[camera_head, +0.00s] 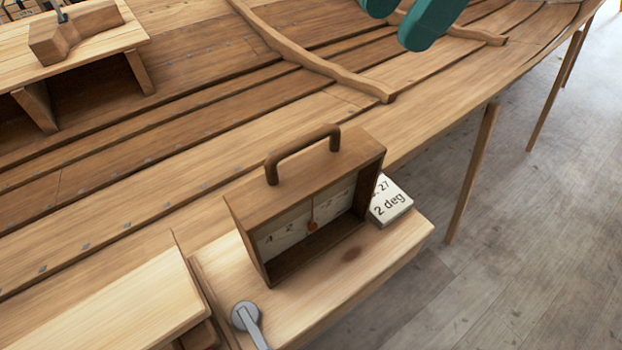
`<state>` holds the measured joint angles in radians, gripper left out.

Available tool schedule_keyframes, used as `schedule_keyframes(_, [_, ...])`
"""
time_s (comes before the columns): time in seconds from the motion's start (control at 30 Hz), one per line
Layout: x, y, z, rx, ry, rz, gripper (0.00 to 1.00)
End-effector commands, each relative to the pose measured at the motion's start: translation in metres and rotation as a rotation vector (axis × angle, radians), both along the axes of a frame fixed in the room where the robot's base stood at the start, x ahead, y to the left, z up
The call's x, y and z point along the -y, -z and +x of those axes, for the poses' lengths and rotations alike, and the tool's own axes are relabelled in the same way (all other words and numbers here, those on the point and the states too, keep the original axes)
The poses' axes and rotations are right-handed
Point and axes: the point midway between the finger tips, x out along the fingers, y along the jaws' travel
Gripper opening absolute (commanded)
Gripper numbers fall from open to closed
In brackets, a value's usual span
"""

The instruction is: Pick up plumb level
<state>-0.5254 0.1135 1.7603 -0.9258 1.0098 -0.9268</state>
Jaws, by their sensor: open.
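The plumb level (318,168) is a brown wooden box with an open front and an arched wooden handle (302,150) on top. Inside it hangs a pointer with a red bob in front of a pale numbered scale. It stands on a light wooden board (376,268) beside the hull. My gripper (397,28) shows at the top edge as two teal fingers, apart and with nothing between them. It is beyond the level and up to its right, not touching it. The rest of the gripper is out of frame.
A white block marked "2 deg" (393,204) sits against the level's right side. A grey metal tool (246,318) lies on the board at front left. The planked hull (200,190) with curved ribs fills the back. Grey floor lies open at right, with wooden props (470,175).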

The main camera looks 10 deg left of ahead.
Motion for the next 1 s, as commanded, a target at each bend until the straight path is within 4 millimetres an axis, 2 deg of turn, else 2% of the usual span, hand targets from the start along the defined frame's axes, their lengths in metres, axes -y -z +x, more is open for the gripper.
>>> schedule_keyframes(0.03, [-0.007,-0.013,0.002,0.025,-0.069,0.007,0.44])
schedule_keyframes(0.13, [-0.015,-0.012,0.001,0.052,-0.147,0.017,0.44])
schedule_keyframes(0.6, [-0.051,0.075,-0.016,0.054,-0.152,0.015,0.44])
schedule_keyframes(1.0, [-0.064,0.111,-0.025,0.053,-0.15,0.014,0.44])
